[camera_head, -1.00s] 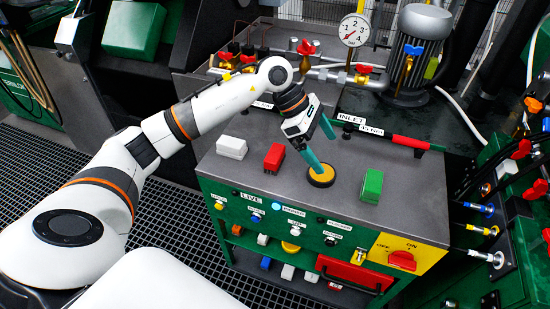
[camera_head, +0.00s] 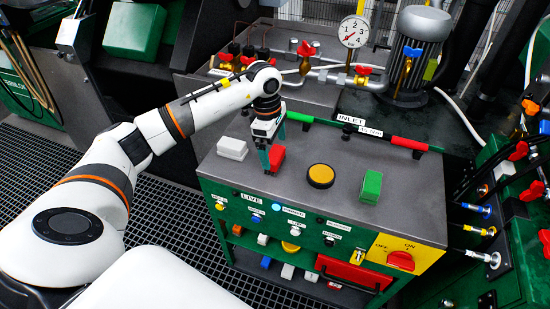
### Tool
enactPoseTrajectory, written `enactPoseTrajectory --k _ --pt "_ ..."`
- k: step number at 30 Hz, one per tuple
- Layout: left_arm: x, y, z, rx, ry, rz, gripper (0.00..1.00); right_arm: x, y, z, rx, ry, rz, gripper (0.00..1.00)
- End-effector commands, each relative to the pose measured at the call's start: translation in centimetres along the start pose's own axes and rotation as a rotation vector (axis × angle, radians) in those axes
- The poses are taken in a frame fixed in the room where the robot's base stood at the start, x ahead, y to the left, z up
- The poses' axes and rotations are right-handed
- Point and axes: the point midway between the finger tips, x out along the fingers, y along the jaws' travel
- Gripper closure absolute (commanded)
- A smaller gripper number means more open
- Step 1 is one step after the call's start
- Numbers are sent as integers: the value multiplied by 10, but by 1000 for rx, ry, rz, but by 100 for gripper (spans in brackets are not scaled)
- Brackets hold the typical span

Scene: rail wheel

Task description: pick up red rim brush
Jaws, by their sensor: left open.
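The red rim brush (camera_head: 278,155), a small red block, lies on the grey top of the green cabinet (camera_head: 330,160). My left gripper (camera_head: 273,152) is open and points down right at the brush. One teal finger is in front of the brush's left part, and the other is behind it at the upper right. The fingers hide part of the brush, and I cannot tell whether they touch it. My right gripper is not in view.
A white block (camera_head: 232,148) lies left of the brush. A round yellow-topped piece (camera_head: 321,176) and a green block (camera_head: 371,187) lie to the right. A long tool with a red handle (camera_head: 409,143) lies along the back edge.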

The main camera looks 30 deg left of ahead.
Motion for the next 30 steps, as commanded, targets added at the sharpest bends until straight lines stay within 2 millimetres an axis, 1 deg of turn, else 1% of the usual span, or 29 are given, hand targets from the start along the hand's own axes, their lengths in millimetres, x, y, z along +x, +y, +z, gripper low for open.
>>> enactPoseTrajectory --k 1,3,6,9,15,17,24,30 --pt "8 1 0 -1 0 5 2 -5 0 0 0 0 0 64" --pt "19 2 -1 -1 1 5 2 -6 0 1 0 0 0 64" --pt "30 1 0 -1 0 2 2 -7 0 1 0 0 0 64" --pt "36 1 0 0 1 1 2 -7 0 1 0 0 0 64" --pt "36 1 0 0 1 0 2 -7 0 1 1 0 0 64" --pt "36 1 0 0 1 0 12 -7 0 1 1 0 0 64" --pt "36 1 0 0 1 0 51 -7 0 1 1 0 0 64" --pt "35 1 0 0 1 -1 51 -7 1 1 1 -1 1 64"
